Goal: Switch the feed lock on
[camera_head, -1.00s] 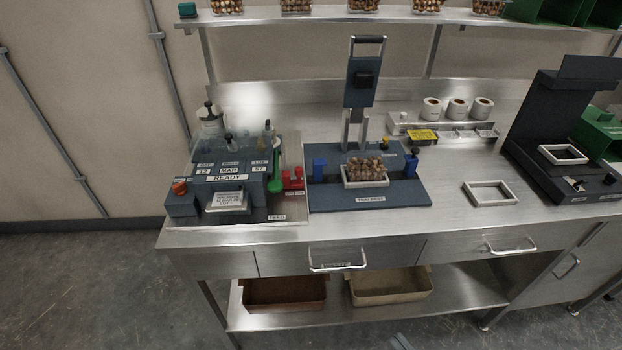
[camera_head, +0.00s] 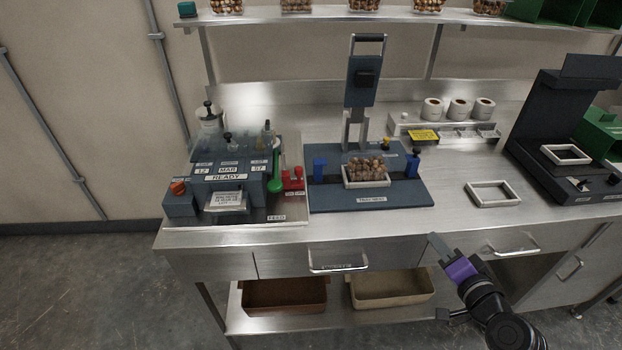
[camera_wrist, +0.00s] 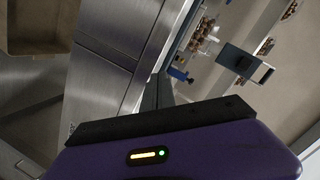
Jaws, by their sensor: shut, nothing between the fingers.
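The blue printing machine (camera_head: 229,182) stands at the left of the bench and shows a READY label. A green-handled lever (camera_head: 275,181) stands upright at its right side, beside small red parts (camera_head: 293,181). A FEED label (camera_head: 277,217) lies on the plate in front of them. I cannot tell which of these parts is the feed lock or how it is set. My gripper (camera_head: 434,240) is shut and empty, in front of the bench's drawer edge, well right of the machine. Its fingers (camera_wrist: 157,91) also show in the wrist view.
A blue press (camera_head: 408,196) with a nut-filled tray stands mid-bench, its tall handle (camera_head: 367,38) raised. An empty tray frame (camera_head: 493,205) lies to its right. A black machine (camera_head: 530,130) stands far right. Drawer handles (camera_head: 338,268) jut out below.

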